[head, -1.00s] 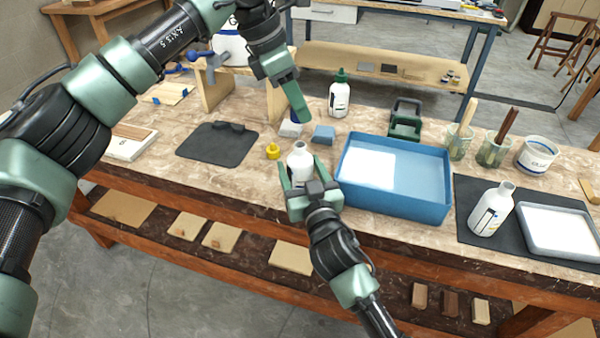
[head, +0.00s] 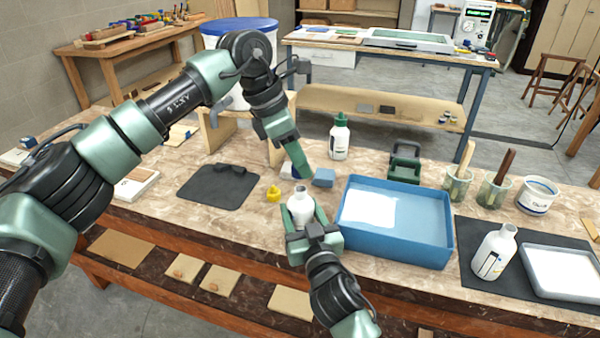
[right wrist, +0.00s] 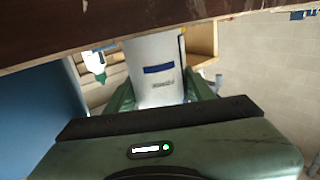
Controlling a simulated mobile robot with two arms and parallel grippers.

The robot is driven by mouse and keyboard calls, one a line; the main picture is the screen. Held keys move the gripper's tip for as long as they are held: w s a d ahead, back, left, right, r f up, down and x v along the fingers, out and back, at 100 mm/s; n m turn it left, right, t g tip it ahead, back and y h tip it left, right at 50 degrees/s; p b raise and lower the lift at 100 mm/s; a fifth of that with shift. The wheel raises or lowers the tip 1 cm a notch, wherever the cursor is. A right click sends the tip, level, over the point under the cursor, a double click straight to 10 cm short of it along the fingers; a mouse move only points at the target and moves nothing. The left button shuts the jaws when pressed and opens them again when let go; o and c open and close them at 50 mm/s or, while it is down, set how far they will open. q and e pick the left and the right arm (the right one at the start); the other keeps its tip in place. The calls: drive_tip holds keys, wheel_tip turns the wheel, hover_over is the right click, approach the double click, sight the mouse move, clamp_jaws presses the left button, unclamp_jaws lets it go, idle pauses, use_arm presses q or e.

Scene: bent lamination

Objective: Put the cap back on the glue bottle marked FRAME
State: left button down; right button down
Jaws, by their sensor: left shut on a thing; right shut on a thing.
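An uncapped white bottle (head: 301,208) stands upright near the table's front edge, and my right gripper (head: 306,220) is shut around its body. In the right wrist view the bottle (right wrist: 157,65) shows a blue band and small print that I cannot read. My left gripper (head: 302,172) is shut just above the bottle's neck, pointing down. What it holds is mostly hidden at its fingertips. A yellow cap-like piece (head: 273,194) lies on the table left of the bottle. Another open white bottle (head: 494,252) stands on the dark mat at the right.
A blue tray (head: 410,249) is close to the right of the held bottle. A blue block (head: 324,178) and a green-capped bottle (head: 339,138) stand behind. Glass jars (head: 457,186) are at the back right. A dark mat (head: 217,188) lies at the left.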

sight(300, 188)
use_arm(q)
drive_tip(key=shift+f, duration=1.2)
drive_tip(key=shift+f, duration=0.85)
drive_tip(key=shift+f, duration=0.6)
drive_tip(key=m+g, duration=0.2)
drive_tip(key=m, duration=0.3)
drive_tip(key=shift+w, duration=0.15)
drive_tip(key=m+g, duration=0.1)
drive_tip(key=m, duration=0.3)
drive_tip(key=shift+m+g+y, duration=0.4)
drive_tip(key=shift+a, duration=0.1)
drive_tip(key=c, duration=1)
unclamp_jaws()
drive_tip(key=shift+c, duration=0.2)
